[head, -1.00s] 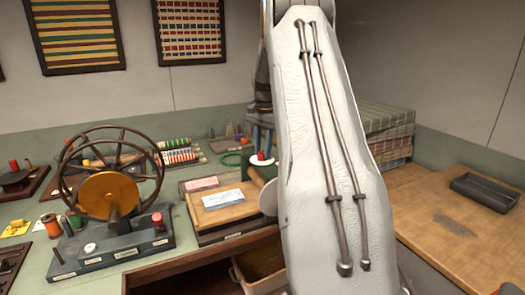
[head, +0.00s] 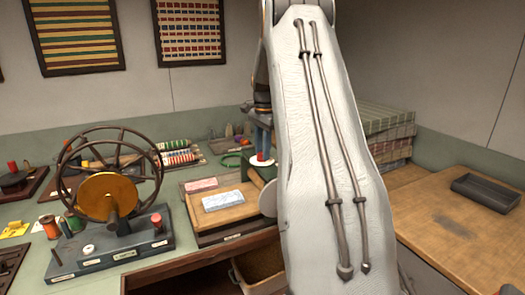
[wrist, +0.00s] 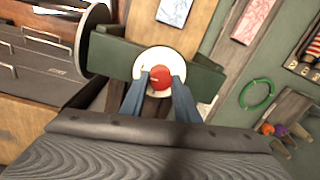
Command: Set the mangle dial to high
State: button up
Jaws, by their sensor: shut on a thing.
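The mangle dial is a red knob (wrist: 160,77) on a round white plate (wrist: 161,53), set on a dark green housing (wrist: 112,55). In the head view the red knob (head: 261,157) shows just below my fingertips. My gripper (wrist: 158,83) has its blue fingers on either side of the knob, shut on it. The gripper also shows in the head view (head: 262,145), pointing down. A short pale mark shows on the knob's left part in the wrist view. Any lettering on the plate cannot be read.
A wooden board with a pale blue packet (head: 224,200) lies left of the dial. A spoked wheel stand (head: 110,195) stands further left. A green ring (head: 231,161) lies behind. A wooden table (head: 455,215) with a dark tray (head: 486,192) is at right. My arm hides the middle.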

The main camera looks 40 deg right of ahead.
jog(key=o, duration=1)
jog(key=shift+o, duration=0.2)
jog(key=shift+r, duration=0.15)
jog(key=shift+s+r+b, duration=0.15)
jog(key=shift+r+b, duration=0.95)
jog(key=shift+r, duration=2.7)
